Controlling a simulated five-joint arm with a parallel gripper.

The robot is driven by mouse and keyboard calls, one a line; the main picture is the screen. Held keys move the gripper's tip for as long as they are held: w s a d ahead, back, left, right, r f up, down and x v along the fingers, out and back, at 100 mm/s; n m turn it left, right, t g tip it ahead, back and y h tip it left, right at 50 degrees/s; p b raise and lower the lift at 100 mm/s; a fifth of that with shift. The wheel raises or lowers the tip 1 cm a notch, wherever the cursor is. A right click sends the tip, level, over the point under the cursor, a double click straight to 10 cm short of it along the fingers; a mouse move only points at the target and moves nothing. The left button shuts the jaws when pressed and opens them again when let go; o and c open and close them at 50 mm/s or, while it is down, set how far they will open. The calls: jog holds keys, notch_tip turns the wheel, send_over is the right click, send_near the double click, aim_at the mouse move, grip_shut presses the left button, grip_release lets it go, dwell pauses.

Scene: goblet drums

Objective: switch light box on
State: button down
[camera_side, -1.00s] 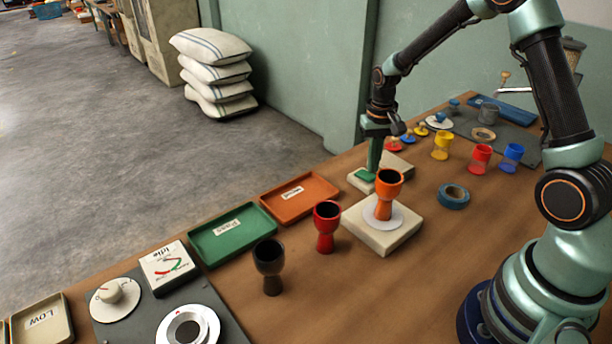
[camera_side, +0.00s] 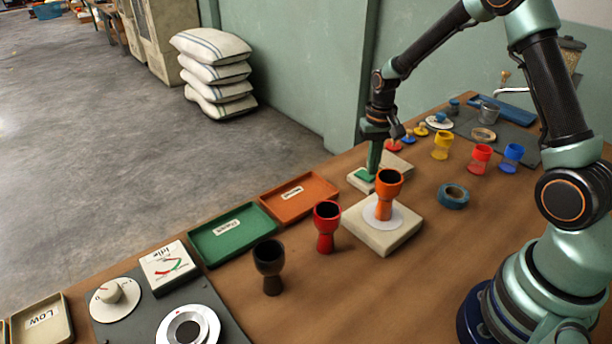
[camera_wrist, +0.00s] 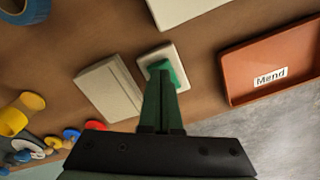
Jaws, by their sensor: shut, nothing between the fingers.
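A small cream switch base with a green rocker (camera_side: 364,174) sits on the table in the side view. The green rocker (camera_wrist: 176,72) also shows in the wrist view, partly covered by my fingers. My gripper (camera_side: 373,172) is shut and empty, pointing down, with its tips at the rocker. In the wrist view the tips (camera_wrist: 161,76) overlap the green part; I cannot tell how hard they touch. A cream box (camera_side: 382,236) stands close by, with an orange goblet drum (camera_side: 389,190) upright on a white disc on its top. No glow shows on it.
A red goblet drum (camera_side: 326,226) and a dark one (camera_side: 269,265) stand to the left. Orange (camera_side: 300,197) and green (camera_side: 232,233) trays lie along the far edge. Another low cream box (camera_wrist: 108,90) lies beside the switch. Blue tape (camera_side: 453,196) lies right.

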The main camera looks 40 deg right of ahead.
jog(key=shift+f, duration=0.7)
dwell(0.3)
jog(key=shift+r, duration=3.55)
notch_tip(320, 180, up, 11)
jog(key=n+t, duration=0.3)
send_over(371, 177)
jog(key=s+a, duration=0.5)
jog(key=a, duration=0.1)
jog(key=s+a+r+n+t, duration=0.2)
jog(key=s+a, duration=0.3)
jog(key=s, duration=0.3)
jog(key=shift+s+a+r+n+t, duration=0.15)
jog(key=shift+s+r+n+t, duration=0.25)
jog(key=shift+r, duration=0.5)
